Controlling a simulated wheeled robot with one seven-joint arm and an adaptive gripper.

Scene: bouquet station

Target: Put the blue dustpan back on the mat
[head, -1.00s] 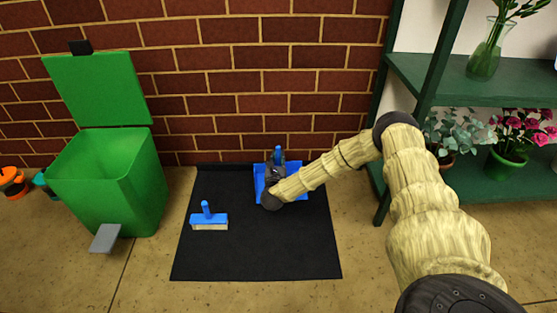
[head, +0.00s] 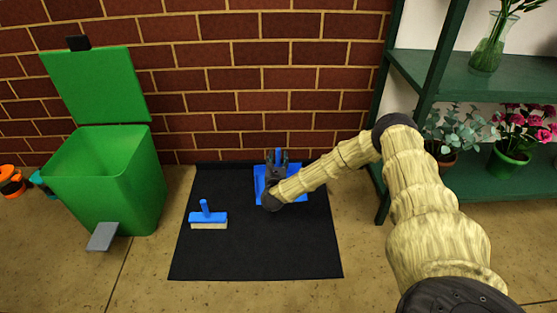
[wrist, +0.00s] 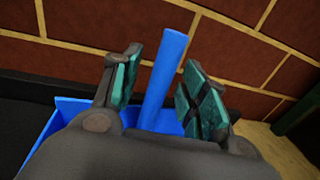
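The blue dustpan (head: 296,197) rests on the far right part of the black mat (head: 255,255), close to the brick wall. Its blue handle stands up between the fingers of my gripper (head: 278,157). In the wrist view, my gripper (wrist: 158,90) is open, with a finger on each side of the handle (wrist: 166,70) and gaps visible on both sides. The pan body (wrist: 65,115) shows below, partly hidden by my gripper. My arm covers part of the pan in the head view.
A blue hand brush (head: 208,217) stands on the mat's left part. A green bin (head: 110,185) with its lid up is at the left. A dark green shelf (head: 480,186) with potted flowers stands at the right. The mat's front part is clear.

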